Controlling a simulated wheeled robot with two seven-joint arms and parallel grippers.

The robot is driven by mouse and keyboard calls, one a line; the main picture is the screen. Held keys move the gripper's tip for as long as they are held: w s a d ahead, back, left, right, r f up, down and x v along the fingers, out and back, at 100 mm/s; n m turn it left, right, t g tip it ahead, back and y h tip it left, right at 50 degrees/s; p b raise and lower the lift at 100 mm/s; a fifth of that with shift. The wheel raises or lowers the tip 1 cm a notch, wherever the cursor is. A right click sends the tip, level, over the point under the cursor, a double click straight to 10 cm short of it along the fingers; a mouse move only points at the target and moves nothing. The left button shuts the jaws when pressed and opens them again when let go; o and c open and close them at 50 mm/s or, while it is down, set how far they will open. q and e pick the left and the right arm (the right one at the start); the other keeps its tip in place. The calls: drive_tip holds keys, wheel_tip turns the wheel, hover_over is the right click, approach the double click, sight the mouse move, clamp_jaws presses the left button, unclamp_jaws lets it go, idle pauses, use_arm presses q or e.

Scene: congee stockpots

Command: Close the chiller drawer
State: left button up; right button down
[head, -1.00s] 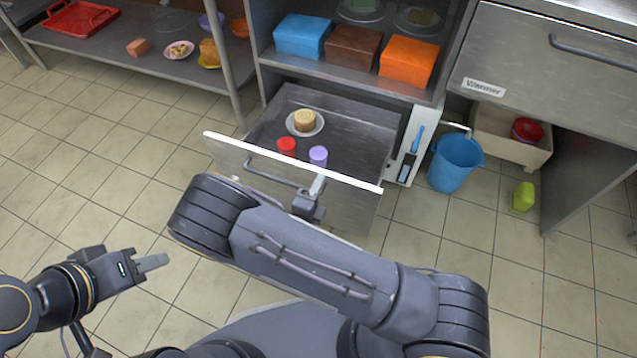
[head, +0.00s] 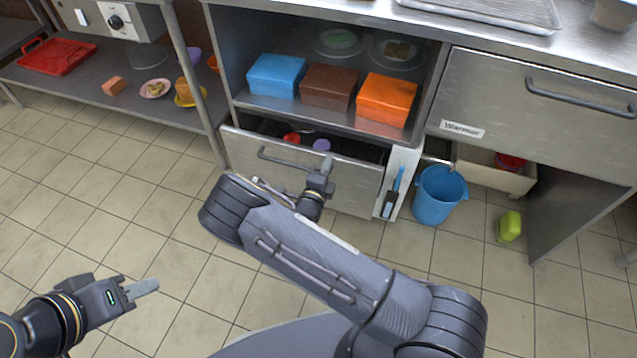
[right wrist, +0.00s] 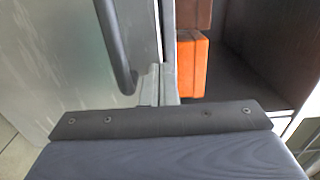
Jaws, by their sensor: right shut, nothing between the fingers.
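The chiller drawer (head: 345,184) is a steel drawer under the open shelf, with a dark bar handle (head: 285,159). It stands open by a small gap. A red container (head: 291,138) and a purple one (head: 322,145) show inside; the rest is hidden behind the front. My right gripper (head: 328,165) is shut and empty at the top edge of the front, right of the handle. In the right wrist view, its fingers (right wrist: 158,84) are beside the handle (right wrist: 116,50). My left gripper (head: 143,287) is over the floor at lower left, its fingers seeming together.
Blue, brown and orange boxes (head: 386,98) sit on the shelf above the drawer. A blue bucket (head: 439,196) and a green item (head: 510,226) stand on the floor to the right. A drawer marked Warmer (head: 540,120) is at upper right. The floor at left is clear.

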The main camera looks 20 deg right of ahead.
drive_tip(key=shift+x, duration=2.7)
drive_tip(key=shift+s, duration=0.15)
